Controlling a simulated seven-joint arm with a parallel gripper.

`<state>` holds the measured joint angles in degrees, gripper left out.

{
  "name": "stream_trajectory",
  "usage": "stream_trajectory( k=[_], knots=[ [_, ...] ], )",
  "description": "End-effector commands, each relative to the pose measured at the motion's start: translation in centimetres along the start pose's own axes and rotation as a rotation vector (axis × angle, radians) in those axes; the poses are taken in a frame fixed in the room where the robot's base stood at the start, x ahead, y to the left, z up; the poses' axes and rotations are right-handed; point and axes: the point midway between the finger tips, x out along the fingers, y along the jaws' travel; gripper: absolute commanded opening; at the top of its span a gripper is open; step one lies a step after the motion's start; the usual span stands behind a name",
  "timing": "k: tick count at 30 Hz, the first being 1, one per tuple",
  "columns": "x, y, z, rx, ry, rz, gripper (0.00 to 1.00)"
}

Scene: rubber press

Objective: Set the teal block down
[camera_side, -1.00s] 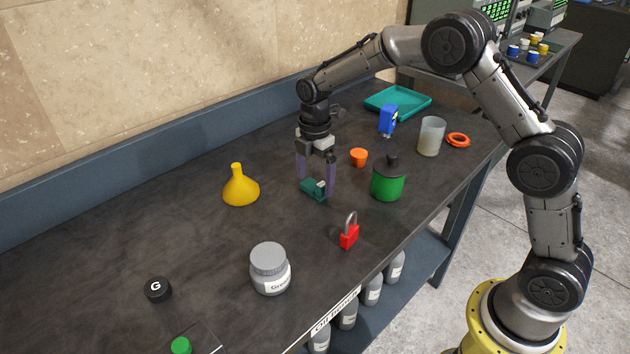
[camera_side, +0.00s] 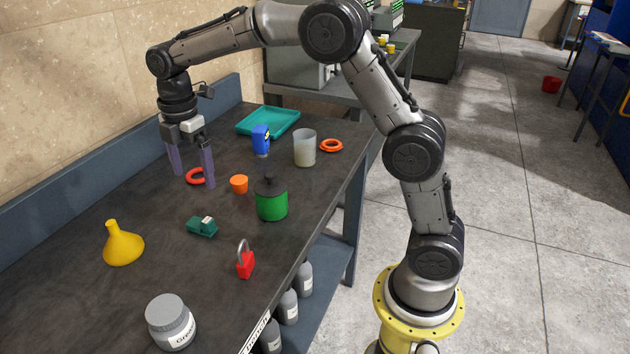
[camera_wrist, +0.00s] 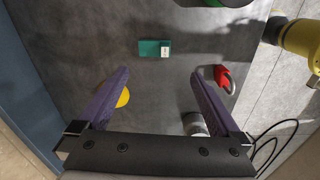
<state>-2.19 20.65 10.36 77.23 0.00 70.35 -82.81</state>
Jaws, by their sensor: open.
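The teal block (camera_side: 202,227), with a small white patch on top, lies on the dark table between the yellow funnel and the green canister. It also shows in the wrist view (camera_wrist: 152,49), lying beyond my fingertips and apart from them. My gripper (camera_side: 193,179) is open and empty, with its two purple fingers spread. It hangs above the table, behind the block in the side view, with an orange-red ring (camera_side: 196,176) on the table seen between the fingers. In the wrist view my gripper (camera_wrist: 160,72) has nothing between its fingers.
A yellow funnel (camera_side: 122,246), red padlock (camera_side: 245,262), green canister (camera_side: 272,202), orange cup (camera_side: 239,184) and grey jar (camera_side: 171,323) stand around the block. Behind are a blue object (camera_side: 261,140), translucent beaker (camera_side: 304,149), another ring (camera_side: 331,146) and teal tray (camera_side: 268,121).

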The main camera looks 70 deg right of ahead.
Motion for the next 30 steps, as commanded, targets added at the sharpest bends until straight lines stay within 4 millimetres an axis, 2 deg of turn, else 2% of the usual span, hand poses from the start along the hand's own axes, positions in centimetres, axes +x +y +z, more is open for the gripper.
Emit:
stream_trajectory(
  k=[1,6,12,17,21,25,30],
  knots=[
    [-1.6,-1.2,0.3,0.058,0.004,0.027,1.0],
    [-6.0,-7.4,1.4,0.359,0.036,0.121,1.0],
    [-8.5,-15.8,2.6,0.737,0.114,0.223,1.0],
    [-8.3,-22.5,3.5,1.033,0.206,0.29,1.0],
    [-6.9,-27.1,4.1,1.251,0.289,0.327,1.0],
    [-5.5,-29.6,4.4,1.385,0.347,0.343,1.0],
    [-4.7,-30.7,4.5,1.454,0.378,0.348,1.0]
  ],
)
